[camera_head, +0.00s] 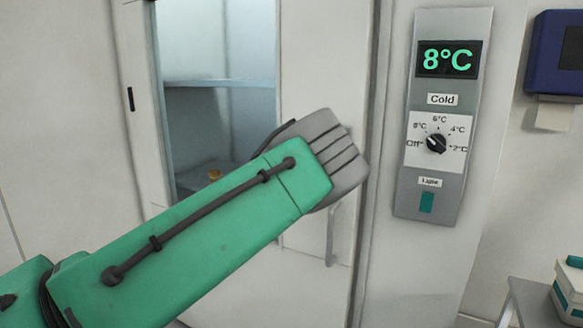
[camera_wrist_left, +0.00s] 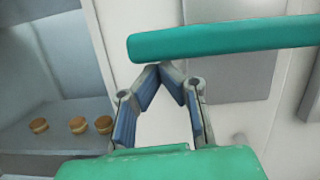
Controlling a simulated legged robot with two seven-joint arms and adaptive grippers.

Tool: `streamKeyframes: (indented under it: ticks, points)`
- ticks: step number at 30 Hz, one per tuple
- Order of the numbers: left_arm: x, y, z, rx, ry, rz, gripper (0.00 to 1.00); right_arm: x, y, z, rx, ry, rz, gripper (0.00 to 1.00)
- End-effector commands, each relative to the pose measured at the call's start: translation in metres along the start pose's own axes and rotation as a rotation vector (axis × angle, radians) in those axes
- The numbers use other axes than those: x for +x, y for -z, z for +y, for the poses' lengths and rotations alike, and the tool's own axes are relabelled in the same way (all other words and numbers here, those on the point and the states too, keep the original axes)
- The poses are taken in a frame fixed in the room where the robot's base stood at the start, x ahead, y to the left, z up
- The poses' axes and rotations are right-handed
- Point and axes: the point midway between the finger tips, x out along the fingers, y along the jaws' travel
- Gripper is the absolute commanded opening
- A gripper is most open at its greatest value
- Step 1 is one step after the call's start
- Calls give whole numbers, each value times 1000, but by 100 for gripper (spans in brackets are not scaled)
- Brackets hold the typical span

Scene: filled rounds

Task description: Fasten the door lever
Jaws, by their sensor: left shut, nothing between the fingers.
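A teal bar (camera_wrist_left: 220,38), which looks like the door lever, runs almost level across the top of the left wrist view, with a grey plate (camera_wrist_left: 240,75) behind it. My left gripper (camera_wrist_left: 160,70) is shut and empty, its fingertips together close below the bar's left part; I cannot tell if they touch it. In the head view my left gripper (camera_head: 335,160) is in front of the pale door (camera_head: 320,75), and the lever is hidden behind it. My right gripper is in neither view.
A grey upright handle (camera_head: 331,235) is partly hidden below my gripper. Left is an opening or window onto a shelf (camera_head: 220,83) and buns (camera_wrist_left: 77,125). Right are a control panel (camera_head: 441,120) reading 8°C, a blue dispenser (camera_head: 555,55) and a box (camera_head: 570,290).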

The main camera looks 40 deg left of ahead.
Motion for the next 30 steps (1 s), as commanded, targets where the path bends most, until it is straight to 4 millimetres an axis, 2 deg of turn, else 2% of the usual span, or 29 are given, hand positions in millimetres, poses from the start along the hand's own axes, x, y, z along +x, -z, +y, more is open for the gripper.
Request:
streamKeyframes:
  ticks: [19, 23, 30]
  points:
    - [-4, 0, 4, -5, -1, -1, 0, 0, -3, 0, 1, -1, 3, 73]
    - [-22, 0, 3, -2, -2, 1, 0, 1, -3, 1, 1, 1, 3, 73]
    - [-74, 2, 3, -2, -3, 4, 0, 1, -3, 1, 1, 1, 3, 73]
